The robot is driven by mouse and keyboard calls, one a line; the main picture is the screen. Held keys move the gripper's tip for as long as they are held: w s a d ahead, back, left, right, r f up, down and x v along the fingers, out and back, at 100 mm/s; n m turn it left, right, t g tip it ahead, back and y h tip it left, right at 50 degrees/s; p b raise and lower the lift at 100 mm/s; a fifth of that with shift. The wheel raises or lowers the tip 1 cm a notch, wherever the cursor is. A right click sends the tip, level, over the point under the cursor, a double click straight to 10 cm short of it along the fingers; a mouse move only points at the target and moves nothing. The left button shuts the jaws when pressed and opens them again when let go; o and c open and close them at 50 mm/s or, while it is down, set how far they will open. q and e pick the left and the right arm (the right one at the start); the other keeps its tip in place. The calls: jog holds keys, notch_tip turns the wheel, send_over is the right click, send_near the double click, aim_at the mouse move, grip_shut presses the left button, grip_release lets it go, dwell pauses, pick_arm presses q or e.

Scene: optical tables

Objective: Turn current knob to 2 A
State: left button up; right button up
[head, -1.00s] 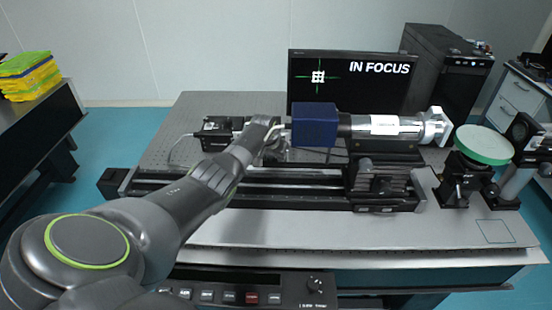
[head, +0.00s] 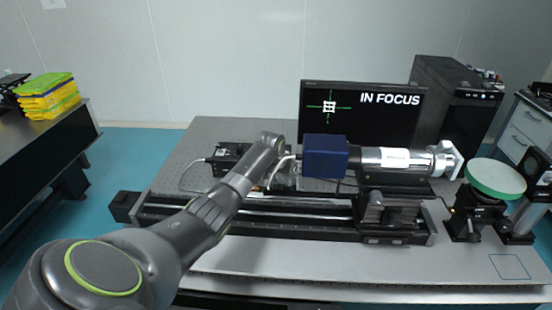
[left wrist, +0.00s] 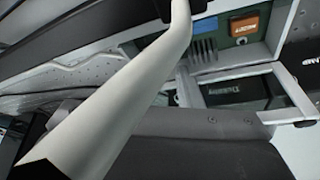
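The current knob is not visible in the head view now. Only a dark strip (head: 255,301) at the bottom edge shows where the control panel is. My left arm reaches from the lower left to the middle of the bench, and its end with the left gripper (head: 272,142) is left of the blue box (head: 325,157). The fingers cannot be made out, so open or shut is unclear. In the left wrist view a pale tube (left wrist: 120,90) crosses close to the camera; I cannot make out a knob there. My right gripper is not in view.
A black rail (head: 290,222) runs along the optical table (head: 215,135), carrying a silver tube (head: 392,158). A monitor (head: 345,100) reads "IN FOCUS". The table's front strip (head: 400,265) is clear.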

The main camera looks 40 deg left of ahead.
pick_arm(q)
jog(key=b+v, duration=0.1)
jog(key=v, duration=1)
jog(key=shift+r+b, duration=0.3)
jog(key=shift+r, duration=0.1)
jog(key=n+y+b, duration=0.2)
jog(key=n+b, duration=0.2)
jog(key=n, duration=0.1)
send_near(286, 188)
jog(key=shift+g, duration=0.4)
jog(key=x, duration=0.6)
jog(key=shift+w+r, duration=0.1)
jog(key=shift+w, duration=0.3)
jog(key=shift+x, duration=1.35)
